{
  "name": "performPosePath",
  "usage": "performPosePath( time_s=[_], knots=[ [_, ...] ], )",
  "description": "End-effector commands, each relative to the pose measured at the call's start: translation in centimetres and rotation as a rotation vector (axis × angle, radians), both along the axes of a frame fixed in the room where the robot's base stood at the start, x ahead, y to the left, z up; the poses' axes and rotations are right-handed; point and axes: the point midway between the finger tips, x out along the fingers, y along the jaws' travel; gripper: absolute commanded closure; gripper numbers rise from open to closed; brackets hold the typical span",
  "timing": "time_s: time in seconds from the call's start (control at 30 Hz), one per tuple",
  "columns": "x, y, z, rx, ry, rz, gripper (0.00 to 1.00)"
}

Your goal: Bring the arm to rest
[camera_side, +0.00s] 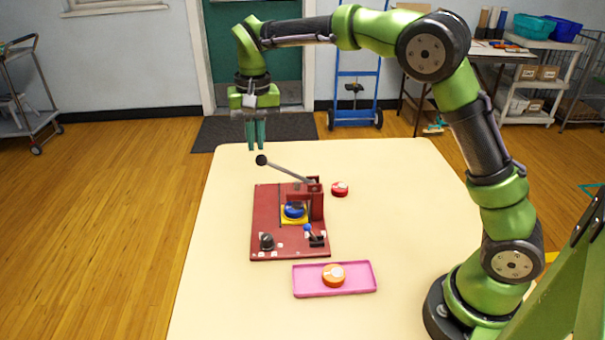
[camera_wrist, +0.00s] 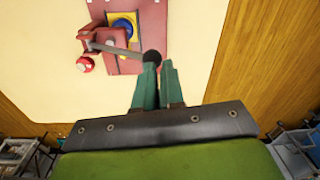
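My gripper (camera_side: 256,149) has green fingers that point down above the far left part of the table, a little above the press lever's black ball. In the wrist view the fingertips (camera_wrist: 160,66) are a narrow gap apart, with nothing seen between them. The ball (camera_wrist: 152,57) appears just past the tips there. In the side view the ball (camera_side: 261,160) is below the tips and seems apart from them. The lever (camera_side: 288,172) slopes up to the left from the red press (camera_side: 317,200).
A blue round piece (camera_side: 294,210) sits on a yellow square within the red base (camera_side: 265,220). A red round piece (camera_side: 340,189) lies right of the press. The table's right side is clear.

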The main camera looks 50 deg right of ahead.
Motion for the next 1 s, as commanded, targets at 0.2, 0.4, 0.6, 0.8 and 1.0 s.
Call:
performPosePath(
  time_s=[0.2, 0.4, 0.6, 0.8, 1.0],
  knots=[
    [-6.8, -1.1, 2.2, 0.074, -0.141, 0.142, 0.92],
    [-14.2, -1.6, 3.3, 0.107, -0.304, 0.229, 0.92],
    [-21.0, -1.9, 2.7, 0.100, -0.458, 0.268, 0.92],
    [-24.9, -2.3, 2.3, 0.086, -0.556, 0.257, 0.92],
    [-25.3, -2.4, 2.5, 0.080, -0.576, 0.254, 0.92]
  ],
)
